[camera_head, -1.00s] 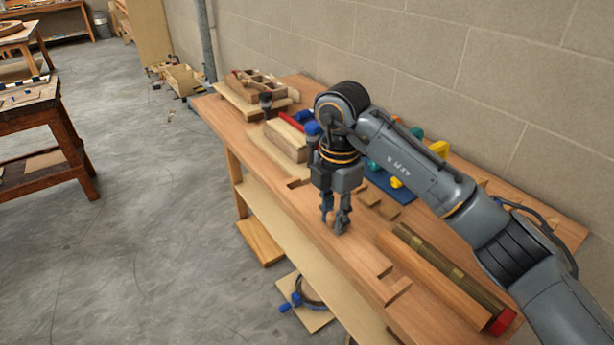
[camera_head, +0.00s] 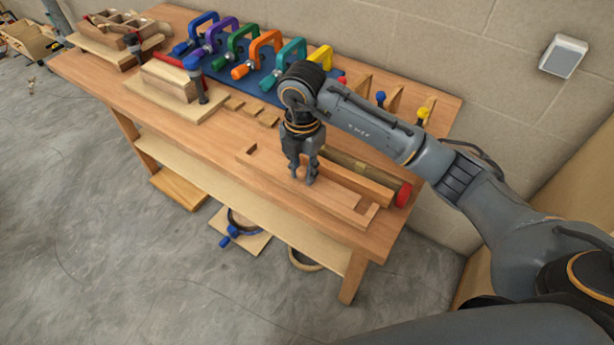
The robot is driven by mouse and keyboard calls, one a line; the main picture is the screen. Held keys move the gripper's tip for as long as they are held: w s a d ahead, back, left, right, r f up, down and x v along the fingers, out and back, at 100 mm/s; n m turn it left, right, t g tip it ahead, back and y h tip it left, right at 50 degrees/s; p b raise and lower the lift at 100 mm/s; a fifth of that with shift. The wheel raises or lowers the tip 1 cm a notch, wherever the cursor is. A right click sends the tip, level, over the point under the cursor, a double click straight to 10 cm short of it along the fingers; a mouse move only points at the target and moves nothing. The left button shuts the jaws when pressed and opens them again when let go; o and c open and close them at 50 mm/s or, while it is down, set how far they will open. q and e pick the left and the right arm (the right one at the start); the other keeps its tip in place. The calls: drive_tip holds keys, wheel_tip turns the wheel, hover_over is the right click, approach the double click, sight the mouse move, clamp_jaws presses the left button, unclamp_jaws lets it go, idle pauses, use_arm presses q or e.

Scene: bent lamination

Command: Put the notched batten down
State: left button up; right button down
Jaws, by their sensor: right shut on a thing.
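The notched batten (camera_head: 333,194) is a long wooden strip at the bench's front edge, with cut-outs near its ends. It runs along the edge, and its colour nearly matches the bench top. My right gripper (camera_head: 305,180) points down and is shut on the batten around its middle, hiding part of it. I cannot tell whether the batten touches the bench or is slightly above it. My left gripper is not in view.
The workbench (camera_head: 195,140) carries several coloured clamps on a blue mat (camera_head: 262,84) at the back. Behind the batten lies a long beam with a red end (camera_head: 403,195). A wood block (camera_head: 168,82) sits on a board to the left. Bare bench lies left of the batten.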

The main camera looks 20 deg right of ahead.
drive_tip(key=f, duration=0.1)
drive_tip(key=d+f+p, duration=0.1)
drive_tip(key=f, duration=0.1)
drive_tip(key=shift+s, duration=0.15)
drive_tip(key=shift+f+p, duration=0.3)
drive_tip(key=shift+f, duration=0.1)
drive_tip(key=shift+a+f, duration=0.1)
drive_tip(key=shift+f, duration=0.05)
drive_tip(key=shift+f, duration=0.1)
drive_tip(key=c, duration=1.1)
unclamp_jaws()
